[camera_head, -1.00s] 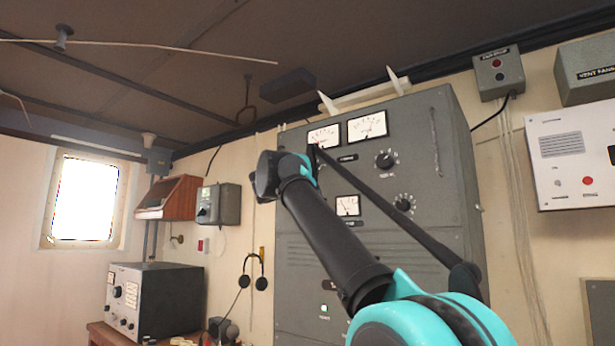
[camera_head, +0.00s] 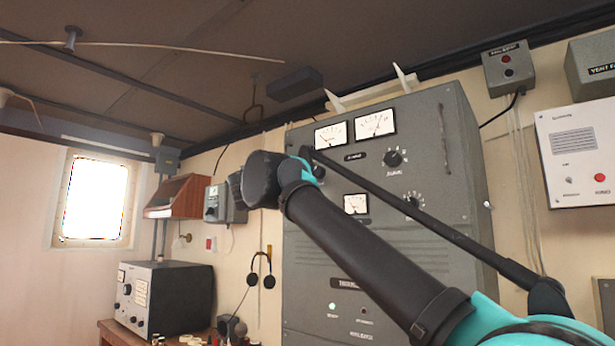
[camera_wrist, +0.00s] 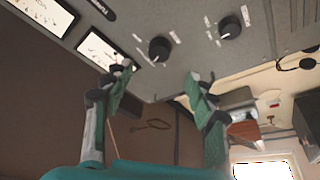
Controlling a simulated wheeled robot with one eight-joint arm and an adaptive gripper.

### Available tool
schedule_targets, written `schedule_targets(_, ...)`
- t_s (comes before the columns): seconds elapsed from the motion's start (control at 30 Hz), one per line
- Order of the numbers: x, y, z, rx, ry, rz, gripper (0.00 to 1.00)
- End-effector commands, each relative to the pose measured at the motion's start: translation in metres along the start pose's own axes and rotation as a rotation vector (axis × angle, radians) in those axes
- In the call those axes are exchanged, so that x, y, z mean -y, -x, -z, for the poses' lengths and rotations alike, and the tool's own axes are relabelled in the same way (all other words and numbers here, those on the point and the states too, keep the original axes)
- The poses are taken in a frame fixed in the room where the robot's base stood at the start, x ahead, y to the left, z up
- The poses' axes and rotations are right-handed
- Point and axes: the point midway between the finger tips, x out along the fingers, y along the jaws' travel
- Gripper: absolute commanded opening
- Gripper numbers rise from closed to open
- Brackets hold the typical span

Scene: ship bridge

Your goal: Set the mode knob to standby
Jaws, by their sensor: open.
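A grey cabinet (camera_head: 455,215) carries dial meters and black rotary knobs. In the head view, one knob (camera_head: 393,158) sits below the right meter and another (camera_head: 412,199) lower down. In the wrist view, two black knobs with pale label marks show, a nearer one (camera_wrist: 160,48) and one farther right (camera_wrist: 230,27). The labels are too small to read, so I cannot tell which is the mode knob. My gripper (camera_wrist: 160,82) is open and empty, its fingers apart, with the nearer knob beyond the gap. In the head view my arm hides the fingers and part of the panel.
Meters (camera_wrist: 45,12) lie beside the knobs in the wrist view. A wall box (camera_head: 222,203), a wooden shelf box (camera_head: 180,197) and headphones (camera_head: 261,270) are left of the cabinet. A grey radio unit (camera_head: 165,297) stands on a table.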

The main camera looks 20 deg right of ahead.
Motion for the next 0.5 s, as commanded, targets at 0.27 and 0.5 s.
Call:
schedule_targets(0.27, 0.0, 0.016, 0.0, 0.0, 0.0, 0.0, 0.57)
schedule_targets(0.5, 0.0, 0.016, 0.0, 0.0, 0.0, -0.001, 0.57)
